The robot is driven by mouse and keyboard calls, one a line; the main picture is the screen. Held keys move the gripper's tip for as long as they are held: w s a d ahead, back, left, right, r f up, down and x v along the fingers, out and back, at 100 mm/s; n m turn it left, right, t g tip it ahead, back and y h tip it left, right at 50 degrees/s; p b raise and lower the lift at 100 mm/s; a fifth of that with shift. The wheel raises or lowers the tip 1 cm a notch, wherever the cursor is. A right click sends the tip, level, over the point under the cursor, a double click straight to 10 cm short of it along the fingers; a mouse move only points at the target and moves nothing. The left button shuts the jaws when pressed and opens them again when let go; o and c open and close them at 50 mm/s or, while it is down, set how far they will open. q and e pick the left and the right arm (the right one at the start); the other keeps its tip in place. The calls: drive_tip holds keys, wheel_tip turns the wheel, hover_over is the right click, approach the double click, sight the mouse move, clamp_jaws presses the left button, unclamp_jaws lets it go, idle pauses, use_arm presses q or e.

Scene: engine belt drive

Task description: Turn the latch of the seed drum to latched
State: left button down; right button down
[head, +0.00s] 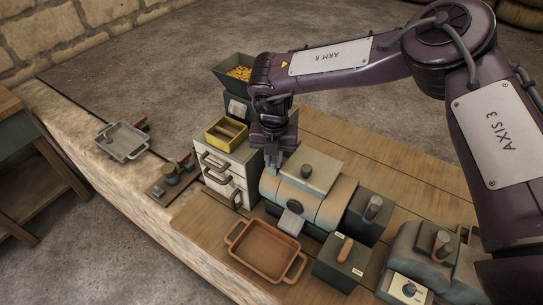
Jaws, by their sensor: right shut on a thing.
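A tan and grey drum-shaped housing (336,207), which I take for the seed drum, lies in the middle of the workbench. It has a pale flat plate (318,168) on top and a light grey chute-like piece (291,216) at its front. My right gripper (278,163) points down at the drum's back left end. It is shut on a small part there, apparently the drum's latch, which the fingers mostly hide. I cannot read the latch's angle. My left gripper is not in view.
A drawer cabinet (226,174) with a yellow tray (227,132) stands left of the drum, with a hopper of yellow pieces (238,74) behind. An empty brown tray (264,250) lies in front. Boxes with a lever (345,249) and a knob (373,208) crowd the right.

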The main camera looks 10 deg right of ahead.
drive_tip(key=n, duration=0.3)
drive_tip(key=d+n, duration=0.1)
drive_tip(key=n, duration=0.2)
drive_tip(key=shift+d, duration=0.15)
drive_tip(key=n, duration=0.4)
drive_tip(key=d+n, duration=0.1)
drive_tip(key=n, duration=0.1)
drive_tip(key=shift+w+r, duration=0.1)
drive_tip(key=shift+w, duration=0.25)
drive_tip(key=shift+n, duration=0.4)
drive_tip(key=c, duration=1.4)
unclamp_jaws()
drive_tip(key=shift+r, duration=0.3)
wheel_tip(320, 180, up, 7)
drive_tip(key=shift+r+b, duration=0.1)
drive_tip(key=shift+b, duration=0.9)
drive_tip(key=shift+s, duration=0.1)
